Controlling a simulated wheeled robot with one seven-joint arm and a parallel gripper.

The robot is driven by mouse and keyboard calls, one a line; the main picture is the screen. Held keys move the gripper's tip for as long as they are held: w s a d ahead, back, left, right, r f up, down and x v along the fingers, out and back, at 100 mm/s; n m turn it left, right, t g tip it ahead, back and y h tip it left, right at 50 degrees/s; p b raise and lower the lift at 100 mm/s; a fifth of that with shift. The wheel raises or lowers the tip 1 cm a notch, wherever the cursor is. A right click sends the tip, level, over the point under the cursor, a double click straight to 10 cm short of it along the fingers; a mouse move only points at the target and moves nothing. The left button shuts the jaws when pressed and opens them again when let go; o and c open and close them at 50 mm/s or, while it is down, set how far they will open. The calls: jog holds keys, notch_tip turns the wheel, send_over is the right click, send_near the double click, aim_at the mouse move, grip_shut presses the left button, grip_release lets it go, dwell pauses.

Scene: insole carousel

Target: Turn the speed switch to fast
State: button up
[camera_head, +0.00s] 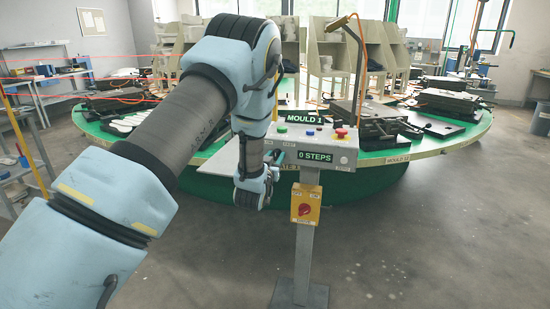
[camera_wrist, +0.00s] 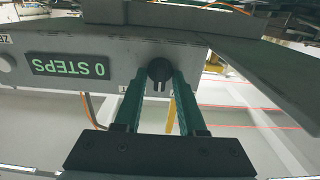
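The grey control box (camera_head: 345,155) stands on a post, with a green "0 STEPS" sign (camera_head: 315,157) on its front. The sign also shows upside down in the wrist view (camera_wrist: 68,66). A round black knob (camera_wrist: 159,70) with a short pointer sits on the box face beside the sign; I take it for the speed switch. Its label is mostly hidden. My gripper (camera_wrist: 159,82) has one green finger on each side of the knob, very close to it. I cannot tell whether they press on it. In the head view my gripper (camera_head: 272,158) is at the box's left end.
A yellow box with a red rotary switch (camera_head: 304,209) is on the post below. Coloured buttons and a red mushroom button (camera_head: 341,133) are on top of the control box. A large green round table (camera_head: 440,140) with moulds stands behind. The floor in front is clear.

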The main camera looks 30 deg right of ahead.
grip_shut()
jog(key=shift+f+m+b, duration=0.1)
jog(key=shift+m+b, duration=0.3)
jog(key=shift+b, duration=0.15)
jog(key=m+b, duration=0.2)
jog(key=b, duration=0.1)
jog(key=shift+s+f+m, duration=0.1)
jog(key=shift+f+m, duration=0.05)
jog(key=shift+m, duration=0.25)
jog(key=m+b, duration=0.3)
jog(key=shift+d, duration=0.1)
jog(key=shift+m+b, duration=1.05)
jog(key=shift+m, duration=0.05)
jog(key=shift+r, duration=0.2)
